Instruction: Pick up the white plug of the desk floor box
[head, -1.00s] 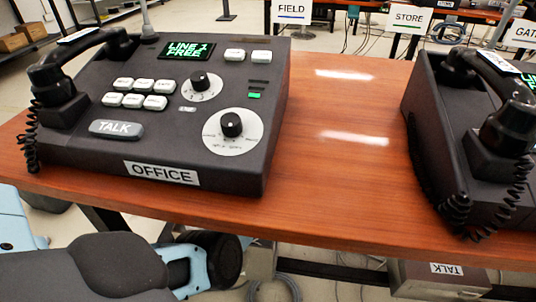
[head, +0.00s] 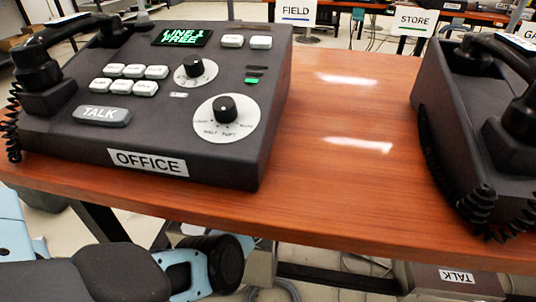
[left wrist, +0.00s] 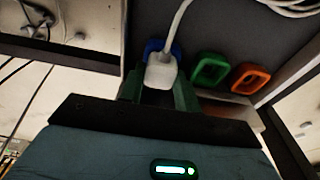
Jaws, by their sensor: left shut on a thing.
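The white plug (left wrist: 160,72) shows in the left wrist view with its pale cable (left wrist: 180,22) rising from it. My left gripper (left wrist: 158,92) is shut on the plug, one dark finger on each side. A blue socket ring (left wrist: 152,48) shows just behind the plug; I cannot tell whether the plug is still seated in it. A green socket ring (left wrist: 209,70) and an orange one (left wrist: 250,78) sit to the right on the dark box face. In the head view my left arm goes under the desk edge, and its fingers and the plug are hidden. My right gripper is not in view.
The OFFICE phone console (head: 75,137) stands on the wooden desk (head: 340,190), with another console (head: 455,130) at the right. The desk between them is clear. FIELD (head: 296,12) and STORE (head: 411,19) signs stand behind.

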